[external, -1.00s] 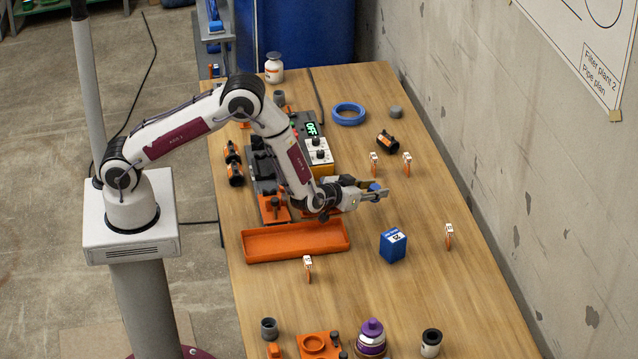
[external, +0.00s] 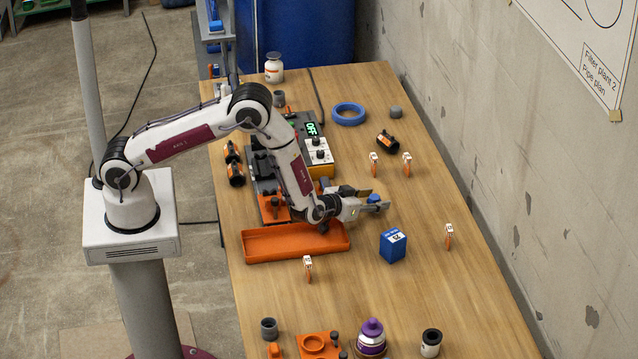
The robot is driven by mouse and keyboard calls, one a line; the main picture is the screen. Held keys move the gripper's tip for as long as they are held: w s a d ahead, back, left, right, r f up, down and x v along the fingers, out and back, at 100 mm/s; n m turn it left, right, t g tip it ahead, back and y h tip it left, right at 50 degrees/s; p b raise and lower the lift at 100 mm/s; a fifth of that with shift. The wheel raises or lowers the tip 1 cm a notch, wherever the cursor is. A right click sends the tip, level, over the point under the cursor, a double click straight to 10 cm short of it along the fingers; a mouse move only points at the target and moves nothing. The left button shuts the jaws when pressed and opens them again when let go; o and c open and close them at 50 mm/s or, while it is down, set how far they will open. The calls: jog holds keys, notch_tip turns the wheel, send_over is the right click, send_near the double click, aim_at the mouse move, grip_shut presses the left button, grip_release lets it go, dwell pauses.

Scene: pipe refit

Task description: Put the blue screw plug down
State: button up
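The blue screw plug (external: 374,199) shows as a small blue piece between the fingers of my gripper (external: 373,201). My gripper appears shut on it, with one finger on each side. The fingers point to the right, over the bare wood beyond the orange tray and above the blue box in the picture. The fingers hide part of the plug. I cannot tell whether the plug touches the table.
The orange tray (external: 270,243) lies left of my gripper. The blue box (external: 393,246) stands in front. Several small tags, one of them (external: 448,236) at the right, stand on the table (external: 450,310). A black-and-orange fitting (external: 387,140) and a blue ring (external: 348,114) lie farther back.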

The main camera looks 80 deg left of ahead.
jog(key=shift+r, duration=0.15)
dwell(0.3)
jog(key=shift+v, duration=6)
jog(key=shift+r, duration=0.1)
